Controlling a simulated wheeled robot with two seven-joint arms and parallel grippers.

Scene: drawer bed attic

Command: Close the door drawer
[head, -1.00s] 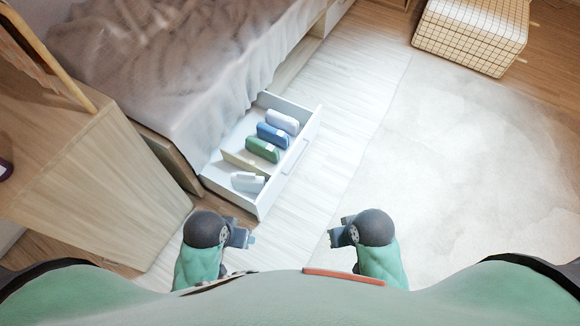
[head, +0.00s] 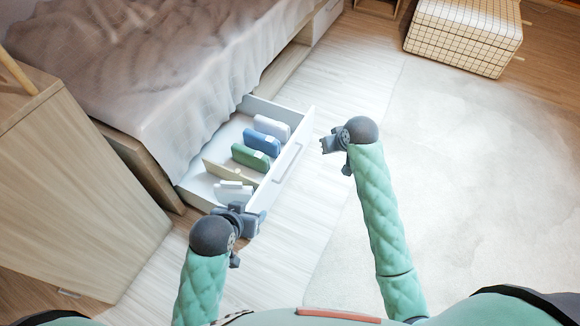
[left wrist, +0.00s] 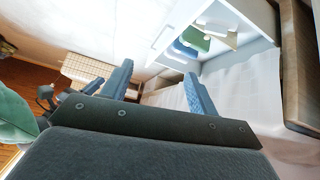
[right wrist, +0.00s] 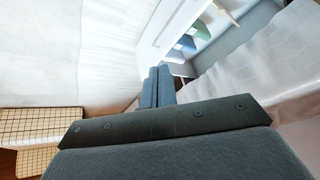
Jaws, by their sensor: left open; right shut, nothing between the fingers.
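The white drawer (head: 208,171) stands pulled out from under the bed, with several folded white, blue and green items and a beige divider inside. Its front panel (head: 291,158) carries a long handle (head: 287,163). My left gripper (head: 252,217) is open at the drawer's near front corner; whether it touches cannot be told. In the left wrist view its fingers (left wrist: 160,88) are spread, with the drawer (left wrist: 168,38) beyond. My right gripper (head: 326,142) is shut and empty, just right of the front panel's far end. The drawer also shows in the right wrist view (right wrist: 152,45).
The bed (head: 150,75) with a draped cover stands behind the drawer. A wooden cabinet (head: 75,190) stands at the left. A checked ottoman (head: 463,35) is at the back right. Pale rug (head: 470,190) lies clear on the right.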

